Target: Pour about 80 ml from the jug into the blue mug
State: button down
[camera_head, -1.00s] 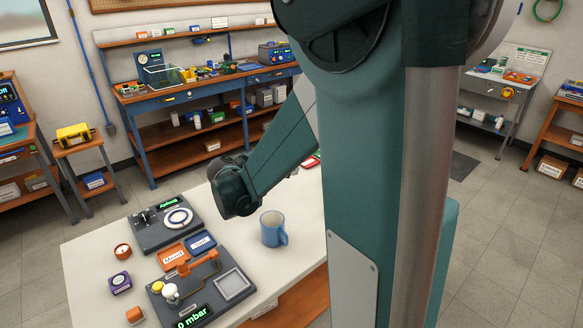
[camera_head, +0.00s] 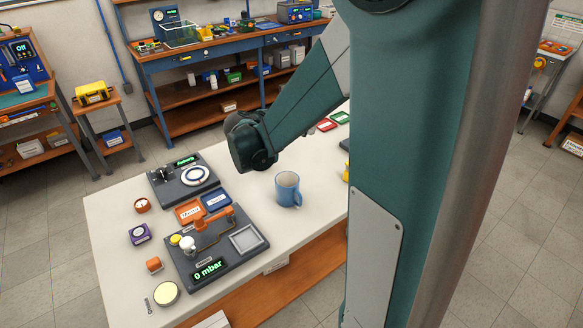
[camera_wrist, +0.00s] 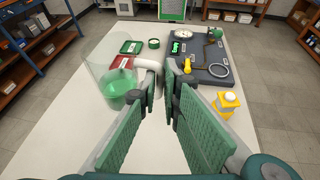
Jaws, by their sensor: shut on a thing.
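The blue mug (camera_head: 287,196) stands upright on the white table in the head view, to the right of the orange-lever panel. Its inside looks pale and no liquid shows in it. The clear jug (camera_wrist: 105,82) is at the left in the wrist view, with green liquid (camera_wrist: 120,92) low inside. Its white handle (camera_wrist: 138,63) reaches to my gripper (camera_wrist: 165,82), which is shut on it. I cannot tell whether the jug's base touches the table. In the head view my arm hides the gripper and the jug. The mug does not show in the wrist view.
A panel reading 0 mbar (camera_head: 208,270) and a dark plate with a white ring (camera_head: 196,175) lie left of the mug. In the wrist view, a panel with a gauge (camera_wrist: 205,50) and a yellow block (camera_wrist: 228,104) stand right of the gripper.

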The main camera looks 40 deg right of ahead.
notch_tip(320, 180, up, 4)
jog(key=s+a+b, duration=0.2)
jog(key=s+a, duration=0.1)
jog(key=a, duration=0.9)
jog(key=s+a+b, duration=0.2)
jog(key=a, duration=1)
notch_tip(320, 180, down, 14)
jog(key=shift+d+r, duration=0.15)
jog(key=shift+r, duration=0.1)
jog(key=shift+s+r, duration=0.1)
